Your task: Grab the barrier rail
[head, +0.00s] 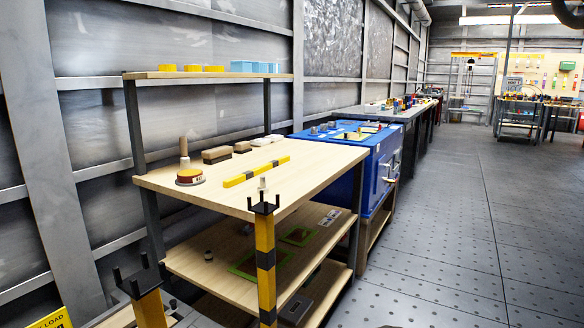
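The barrier rail (257,171) is a yellow bar with black bands. It lies flat on the wooden top of the workbench (300,175), near the middle, slanting from lower left to upper right. Two yellow and black posts with dark forked tops stand in front of the bench, one near its front corner (265,240) and one at the lower left (149,305). No rail rests in either fork. My gripper is not in view.
A small pale cylinder (262,183) stands in front. A blue cabinet (375,165) adjoins the bench. Floor on the right is clear.

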